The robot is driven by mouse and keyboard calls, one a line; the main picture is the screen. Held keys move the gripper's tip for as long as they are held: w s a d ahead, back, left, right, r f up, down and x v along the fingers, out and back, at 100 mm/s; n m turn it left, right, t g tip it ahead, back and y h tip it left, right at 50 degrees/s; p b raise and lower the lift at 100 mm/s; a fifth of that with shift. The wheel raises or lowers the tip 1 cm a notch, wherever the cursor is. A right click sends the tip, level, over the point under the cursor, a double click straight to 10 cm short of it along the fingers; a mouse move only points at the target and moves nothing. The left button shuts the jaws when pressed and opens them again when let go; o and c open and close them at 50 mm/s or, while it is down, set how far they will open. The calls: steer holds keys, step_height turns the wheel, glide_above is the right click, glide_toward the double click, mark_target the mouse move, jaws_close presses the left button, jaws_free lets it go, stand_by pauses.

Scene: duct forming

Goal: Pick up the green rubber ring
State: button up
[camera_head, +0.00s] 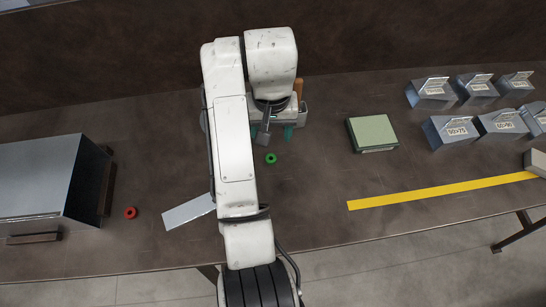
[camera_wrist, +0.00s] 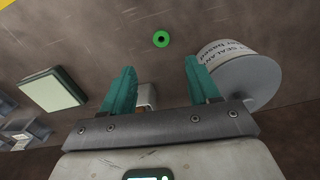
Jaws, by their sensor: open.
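The green rubber ring (camera_head: 271,158) lies flat on the brown table, just in front of my gripper in the head view. In the wrist view the ring (camera_wrist: 161,39) shows beyond the fingertips, roughly midway between them and apart from both. My gripper (camera_head: 276,134) has teal fingers. In the wrist view the gripper (camera_wrist: 160,70) is open, with nothing held between its fingers. My arm covers part of the table beside the ring.
A can with a sealant label (camera_wrist: 245,72) stands close to the right finger. A green-topped block (camera_head: 372,133), several metal duct pieces (camera_head: 452,130) and yellow tape (camera_head: 440,191) lie right. A red ring (camera_head: 130,213), metal sheet (camera_head: 187,212) and metal box (camera_head: 45,180) lie left.

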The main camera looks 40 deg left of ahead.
steer(key=b, duration=0.2)
glide_above(271, 155)
steer(key=f, duration=0.4)
steer(key=shift+s+d+f, duration=0.25)
steer(key=shift+d, duration=0.05)
steer(key=shift+s+f+p, duration=0.1)
steer(key=shift+f+p, duration=0.35)
steer(key=shift+f, duration=2.6)
steer(key=shift+c, duration=0.2)
steer(key=c, duration=1.1)
